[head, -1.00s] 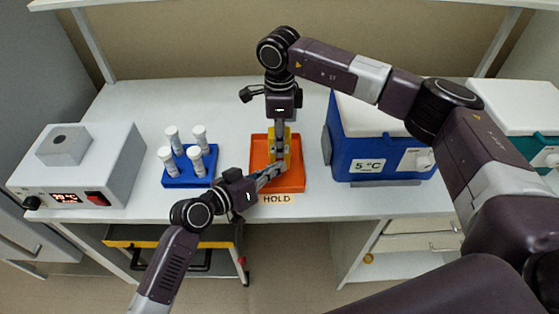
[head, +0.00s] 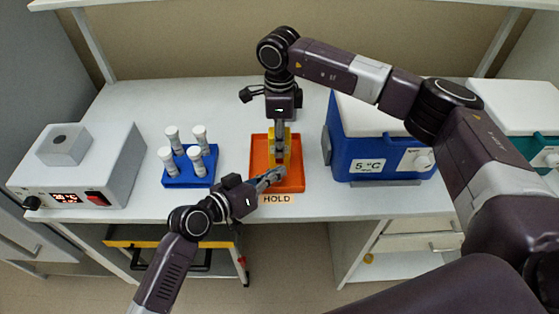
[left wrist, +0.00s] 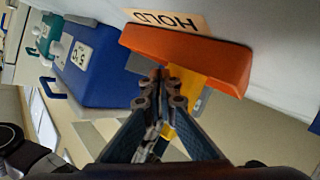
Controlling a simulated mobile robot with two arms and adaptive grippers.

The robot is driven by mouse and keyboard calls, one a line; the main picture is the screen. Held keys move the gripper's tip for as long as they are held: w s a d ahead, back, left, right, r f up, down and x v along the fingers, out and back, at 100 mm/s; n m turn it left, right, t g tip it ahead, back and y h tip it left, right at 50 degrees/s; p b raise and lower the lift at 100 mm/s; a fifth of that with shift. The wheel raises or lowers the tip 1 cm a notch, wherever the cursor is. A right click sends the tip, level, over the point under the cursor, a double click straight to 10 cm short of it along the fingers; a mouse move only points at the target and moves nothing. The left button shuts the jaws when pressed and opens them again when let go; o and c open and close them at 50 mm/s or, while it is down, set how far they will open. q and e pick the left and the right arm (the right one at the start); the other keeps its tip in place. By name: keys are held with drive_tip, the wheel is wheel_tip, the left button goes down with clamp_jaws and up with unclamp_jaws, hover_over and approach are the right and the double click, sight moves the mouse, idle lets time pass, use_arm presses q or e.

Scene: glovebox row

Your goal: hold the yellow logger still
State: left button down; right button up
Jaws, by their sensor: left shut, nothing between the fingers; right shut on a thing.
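The yellow logger (head: 288,140) is at the orange tray (head: 294,182), in its back half, partly hidden behind my right gripper. My right gripper (head: 279,160) comes down from above and is shut on the logger. My left gripper (head: 278,173) is shut and empty over the tray's front part, just in front of the right gripper. In the left wrist view the left fingertips (left wrist: 160,76) are together beside the yellow logger (left wrist: 186,128). I cannot tell whether they touch it. The orange tray (left wrist: 185,55) shows beyond them.
A HOLD label (head: 277,199) is at the bench edge in front of the tray. A blue rack (head: 188,175) with several white-capped tubes stands left of it. A grey instrument (head: 85,170) is farther left. A blue cool box (head: 372,150) marked 5 °C stands to the right.

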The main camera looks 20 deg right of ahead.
use_arm(q)
drive_tip(key=shift+s+a, duration=0.25)
drive_tip(key=shift+s, duration=0.55)
drive_tip(key=shift+s+a, duration=0.3)
drive_tip(key=shift+s, duration=0.5)
drive_tip(key=shift+s+a, duration=0.25)
drive_tip(key=shift+s, duration=0.55)
use_arm(e)
drive_tip(key=o, duration=1.3)
